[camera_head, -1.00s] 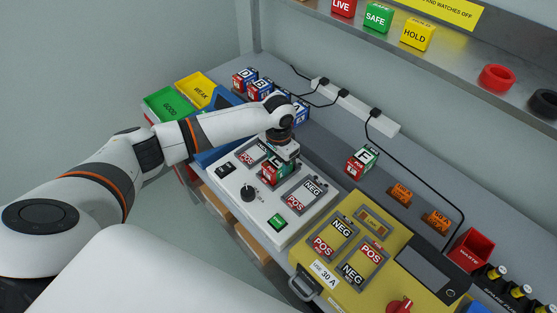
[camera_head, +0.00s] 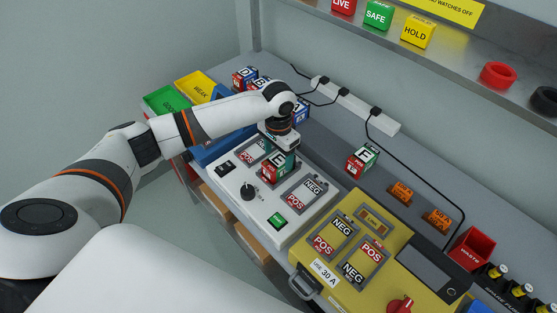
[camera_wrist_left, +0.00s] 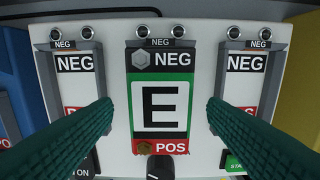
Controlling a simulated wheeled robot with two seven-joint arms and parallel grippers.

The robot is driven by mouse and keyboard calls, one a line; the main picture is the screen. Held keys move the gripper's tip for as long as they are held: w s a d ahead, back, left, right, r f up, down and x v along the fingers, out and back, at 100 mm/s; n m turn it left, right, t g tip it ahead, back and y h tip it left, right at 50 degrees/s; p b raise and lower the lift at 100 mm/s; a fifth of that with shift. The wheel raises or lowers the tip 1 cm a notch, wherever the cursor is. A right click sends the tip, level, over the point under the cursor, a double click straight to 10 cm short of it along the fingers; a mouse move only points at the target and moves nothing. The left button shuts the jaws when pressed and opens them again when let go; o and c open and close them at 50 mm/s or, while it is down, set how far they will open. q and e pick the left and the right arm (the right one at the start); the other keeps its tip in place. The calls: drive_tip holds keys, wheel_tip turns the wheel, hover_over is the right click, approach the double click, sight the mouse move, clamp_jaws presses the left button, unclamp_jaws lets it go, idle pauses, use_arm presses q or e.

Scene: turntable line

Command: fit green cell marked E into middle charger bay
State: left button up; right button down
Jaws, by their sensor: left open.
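The green cell marked E (camera_head: 276,168) lies in the middle bay of the white charger (camera_head: 232,187). In the left wrist view the cell (camera_wrist_left: 160,100) lies face up, its NEG end at the top near the bay's contacts and its red POS end toward the bottom. My left gripper (camera_head: 279,152) is above the cell. In the wrist view its green fingers (camera_wrist_left: 157,108) stand apart on either side of the cell with gaps, so it is open. The bays to the left (camera_wrist_left: 78,87) and right (camera_wrist_left: 240,87) show NEG and POS labels and hold no cell. My right gripper is out of view.
Another green cell marked F (camera_head: 362,159) stands on the grey bench to the right. A yellow charger (camera_head: 330,270) is at the front right. Green and yellow bins (camera_head: 195,89) are at the far left.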

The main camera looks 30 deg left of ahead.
sight(278, 160)
use_arm(q)
wheel_tip(278, 160, up, 9)
drive_tip(key=b, duration=0.1)
idle(0.9)
